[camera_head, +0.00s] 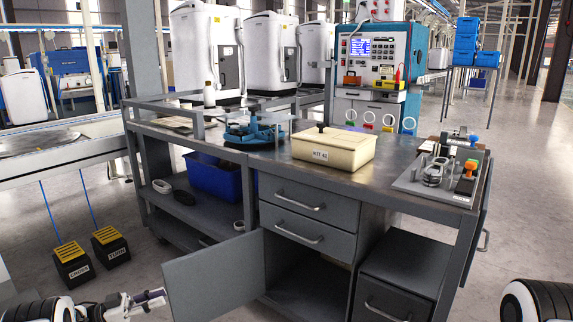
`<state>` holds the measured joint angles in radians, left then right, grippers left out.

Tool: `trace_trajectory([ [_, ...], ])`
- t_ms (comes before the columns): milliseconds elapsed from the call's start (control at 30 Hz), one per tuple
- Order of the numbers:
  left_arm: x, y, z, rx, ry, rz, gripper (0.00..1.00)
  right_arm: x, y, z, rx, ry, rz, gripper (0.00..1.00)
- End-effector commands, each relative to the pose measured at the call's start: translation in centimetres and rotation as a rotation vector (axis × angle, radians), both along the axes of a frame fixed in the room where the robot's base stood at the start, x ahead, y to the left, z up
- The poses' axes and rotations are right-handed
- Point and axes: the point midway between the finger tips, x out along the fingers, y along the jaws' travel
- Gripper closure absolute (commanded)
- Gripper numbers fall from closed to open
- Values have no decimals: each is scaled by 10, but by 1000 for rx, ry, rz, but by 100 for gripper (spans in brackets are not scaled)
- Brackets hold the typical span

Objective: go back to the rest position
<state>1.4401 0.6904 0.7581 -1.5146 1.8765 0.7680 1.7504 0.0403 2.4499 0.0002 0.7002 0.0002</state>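My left gripper (152,300) shows at the bottom left, low in front of the workbench and just left of the open grey cabinet door (213,280). Its fingers are small and seen at an angle, so I cannot tell whether they are open or shut. I see no object in them. Only a white and black part of my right arm shows at the bottom right corner; my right gripper is out of view. The grey workbench (395,183) stands in front of me, with a beige lidded box (333,151) on top.
A blue device (258,130) and a test fixture (432,182) sit on the bench. A blue bin (212,180) is on its shelf. Two black and yellow pedals (72,265) (110,246) are on the floor at left. Floor right of the bench is clear.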

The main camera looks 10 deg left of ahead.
Motion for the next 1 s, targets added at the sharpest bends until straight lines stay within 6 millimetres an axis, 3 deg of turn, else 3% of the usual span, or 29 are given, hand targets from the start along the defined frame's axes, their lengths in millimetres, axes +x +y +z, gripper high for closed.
trace_trajectory([
  [167, 40, -95, 17, -173, 91, 48, 78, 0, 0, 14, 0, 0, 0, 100],
  [267, 56, -170, 9, -245, 242, 167, 78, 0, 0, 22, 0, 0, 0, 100],
  [300, 54, -198, -2, -246, 327, 232, 78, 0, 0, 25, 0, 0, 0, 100],
  [367, 40, -233, -25, -205, 474, 335, 78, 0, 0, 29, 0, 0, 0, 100],
  [400, 22, -252, -44, -153, 581, 405, 78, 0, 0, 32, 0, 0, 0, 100],
  [467, -19, -270, -76, -37, 750, 507, 78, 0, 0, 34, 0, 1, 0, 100],
  [500, -51, -275, -95, 51, 854, 566, 78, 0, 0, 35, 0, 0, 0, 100],
  [600, -129, -271, -128, 262, 1067, 670, 78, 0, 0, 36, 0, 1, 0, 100],
  [700, -198, -259, -145, 435, 1230, 731, 78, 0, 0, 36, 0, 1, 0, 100],
  [800, -255, -245, -150, 576, 1362, 771, 78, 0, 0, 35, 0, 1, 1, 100],
  [1000, -348, -216, -145, 848, 1588, 795, 78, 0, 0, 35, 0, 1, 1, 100],
])
